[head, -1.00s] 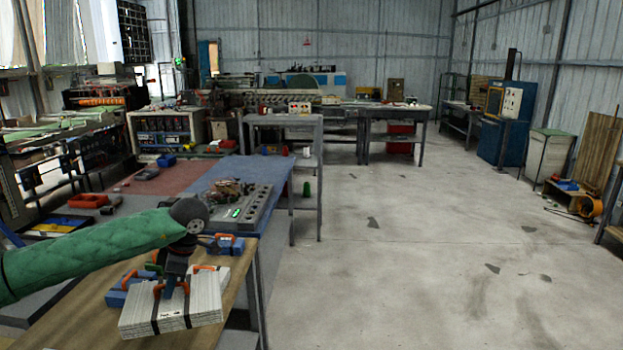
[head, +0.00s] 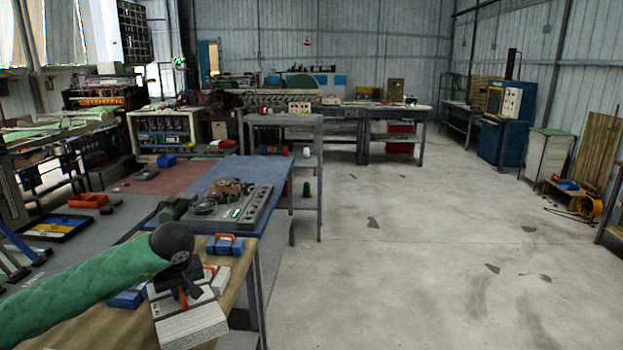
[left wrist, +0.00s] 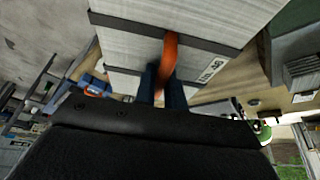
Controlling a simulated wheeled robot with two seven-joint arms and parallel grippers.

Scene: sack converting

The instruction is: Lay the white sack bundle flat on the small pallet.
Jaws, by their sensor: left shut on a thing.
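The white sack bundle (head: 192,328) is a thick stack of pale sheets with dark straps, low in the head view. My left gripper (head: 184,296) is over it and shut on it. In the left wrist view the bundle (left wrist: 150,50) spans the top, and the gripper's fingers (left wrist: 165,92) meet at an orange handle (left wrist: 168,56) on it. In the head view the bundle's near end hangs close to the wooden table's edge; I cannot tell its height above the table. I cannot make out the small pallet. My right gripper is not in view.
The wooden table (head: 236,300) holds a blue case (head: 225,246) with an orange handle and another blue object (head: 128,297) beside the bundle. A grey control box (head: 238,208) stands on the blue bench behind. Open concrete floor (head: 400,270) lies to the right.

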